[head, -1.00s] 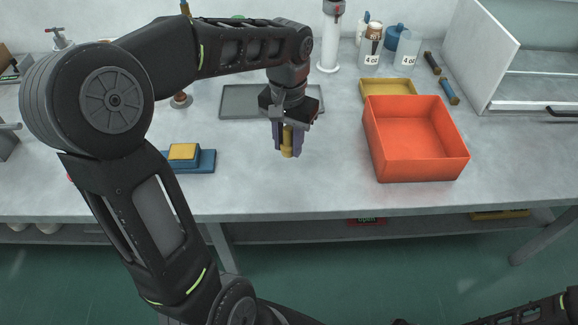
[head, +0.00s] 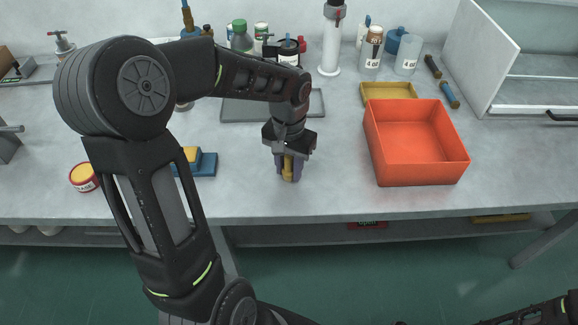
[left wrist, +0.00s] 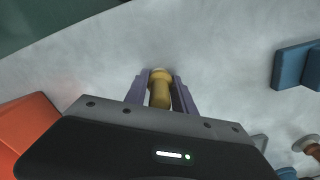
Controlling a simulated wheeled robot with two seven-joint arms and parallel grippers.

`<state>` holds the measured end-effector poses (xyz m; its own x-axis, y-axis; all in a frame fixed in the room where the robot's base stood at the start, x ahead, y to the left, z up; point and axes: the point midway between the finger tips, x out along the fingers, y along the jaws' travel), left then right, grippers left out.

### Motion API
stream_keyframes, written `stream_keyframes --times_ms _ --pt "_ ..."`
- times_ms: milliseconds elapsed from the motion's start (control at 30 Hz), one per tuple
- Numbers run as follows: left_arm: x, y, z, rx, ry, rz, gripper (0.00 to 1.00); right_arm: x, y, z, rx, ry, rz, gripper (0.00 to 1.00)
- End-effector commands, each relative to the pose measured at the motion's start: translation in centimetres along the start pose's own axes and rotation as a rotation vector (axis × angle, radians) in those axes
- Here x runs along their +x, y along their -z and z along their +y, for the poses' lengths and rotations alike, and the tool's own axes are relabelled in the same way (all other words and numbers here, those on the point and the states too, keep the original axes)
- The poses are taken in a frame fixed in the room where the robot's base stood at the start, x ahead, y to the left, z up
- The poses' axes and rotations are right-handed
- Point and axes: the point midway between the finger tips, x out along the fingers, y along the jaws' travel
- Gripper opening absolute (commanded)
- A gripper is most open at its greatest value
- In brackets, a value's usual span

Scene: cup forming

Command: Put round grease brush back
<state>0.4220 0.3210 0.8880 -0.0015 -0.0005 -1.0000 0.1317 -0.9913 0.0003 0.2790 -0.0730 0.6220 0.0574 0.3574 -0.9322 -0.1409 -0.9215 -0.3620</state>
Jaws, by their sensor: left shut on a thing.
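My left gripper (head: 288,170) points down over the middle of the table, left of the orange bin. It is shut on a yellow-brown handle (head: 288,172), which I take for the round grease brush. The handle also shows in the left wrist view (left wrist: 160,88), upright between the two purple fingers. The brush's lower end is hard to see, and I cannot tell whether it touches the table. My right gripper is not in view; only a part of my right arm shows at the lower right.
An orange bin (head: 374,150) stands right of the gripper, with a yellow tray (head: 366,100) behind it. A grey tray (head: 232,112) lies behind the gripper. A blue block with a yellow top (head: 207,163) and a tin (head: 84,178) are at left. Bottles line the back.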

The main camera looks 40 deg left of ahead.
Motion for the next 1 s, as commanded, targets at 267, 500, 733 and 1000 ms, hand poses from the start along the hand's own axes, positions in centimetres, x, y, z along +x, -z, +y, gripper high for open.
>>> stream_keyframes --times_ms 267,500,733,1000 --pt "0.4 0.0 0.0 0.000 0.000 0.000 0.00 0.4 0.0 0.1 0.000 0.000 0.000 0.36" --pt "0.2 0.0 0.0 0.000 0.000 0.000 0.50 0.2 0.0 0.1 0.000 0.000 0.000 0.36" --pt "0.2 0.0 0.0 0.000 0.000 0.000 0.53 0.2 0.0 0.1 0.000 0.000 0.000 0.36" --pt "-1.1 0.1 0.0 -0.001 0.002 0.003 0.53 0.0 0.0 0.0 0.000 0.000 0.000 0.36"
